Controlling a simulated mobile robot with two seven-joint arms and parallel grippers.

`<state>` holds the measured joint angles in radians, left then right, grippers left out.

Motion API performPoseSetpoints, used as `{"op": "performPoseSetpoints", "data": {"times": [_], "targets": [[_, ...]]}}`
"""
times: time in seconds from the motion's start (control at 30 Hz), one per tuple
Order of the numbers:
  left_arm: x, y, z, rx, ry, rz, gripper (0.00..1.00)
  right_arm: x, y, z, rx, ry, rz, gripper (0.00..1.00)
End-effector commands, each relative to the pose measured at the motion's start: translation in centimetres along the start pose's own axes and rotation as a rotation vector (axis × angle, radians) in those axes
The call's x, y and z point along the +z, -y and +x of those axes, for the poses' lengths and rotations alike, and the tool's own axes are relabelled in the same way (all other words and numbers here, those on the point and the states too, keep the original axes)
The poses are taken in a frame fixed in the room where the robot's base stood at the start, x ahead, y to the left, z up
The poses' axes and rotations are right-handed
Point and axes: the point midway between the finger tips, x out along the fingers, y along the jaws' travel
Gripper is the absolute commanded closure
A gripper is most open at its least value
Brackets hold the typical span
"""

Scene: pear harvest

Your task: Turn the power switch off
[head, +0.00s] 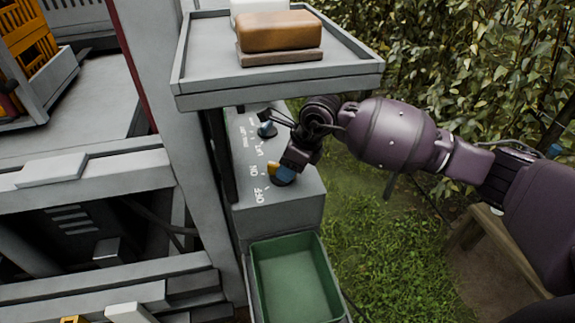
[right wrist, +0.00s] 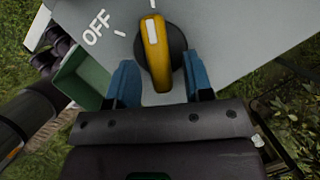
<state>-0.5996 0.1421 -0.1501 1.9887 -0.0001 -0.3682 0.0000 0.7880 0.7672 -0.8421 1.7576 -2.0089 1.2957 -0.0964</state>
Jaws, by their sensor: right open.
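The power switch is a yellow rotary knob (right wrist: 156,55) on a round dark base. Its white mark points up in the right wrist view, in line with a tick at the top edge and away from the tick beside the word OFF. In the head view the yellow knob (head: 273,167) shows only partly, beside the words ON and OFF on a grey control box (head: 285,212). My right gripper (right wrist: 161,80) is open, with its blue fingertips on either side of the knob's lower part. Contact cannot be told. It also shows in the head view (head: 284,174). My left gripper is out of view.
Another dark knob (head: 267,129) sits farther up the panel, close to my right wrist. A grey tray (head: 205,60) with a brown block (head: 280,31) overhangs the panel. A green bin (head: 295,280) stands below the box. Grass and foliage lie to the right.

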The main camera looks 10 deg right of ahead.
Motion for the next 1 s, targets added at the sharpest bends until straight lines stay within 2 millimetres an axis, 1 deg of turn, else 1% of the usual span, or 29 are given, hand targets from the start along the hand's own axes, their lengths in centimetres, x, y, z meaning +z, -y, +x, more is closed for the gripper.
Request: {"op": "performPoseSetpoints", "data": {"times": [0.13,0.4,0.43,0.7,0.73,1.0], "targets": [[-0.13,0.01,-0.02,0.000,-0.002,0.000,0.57,-0.01,-0.02,0.73,0.000,0.001,0.000,0.53],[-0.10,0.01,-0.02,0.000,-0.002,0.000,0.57,-0.02,-0.01,0.86,0.000,0.001,0.000,0.53],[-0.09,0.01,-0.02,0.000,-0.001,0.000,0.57,-0.02,-0.02,0.86,0.000,0.001,0.000,0.55],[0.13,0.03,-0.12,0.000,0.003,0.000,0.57,-0.02,-0.02,0.85,0.000,0.001,0.000,0.96],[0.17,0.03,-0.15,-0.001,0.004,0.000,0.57,-0.02,-0.02,0.85,0.000,0.000,0.000,1.00],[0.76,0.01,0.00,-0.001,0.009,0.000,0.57,-0.05,0.05,0.94,0.008,0.000,-0.022,1.00]]}}
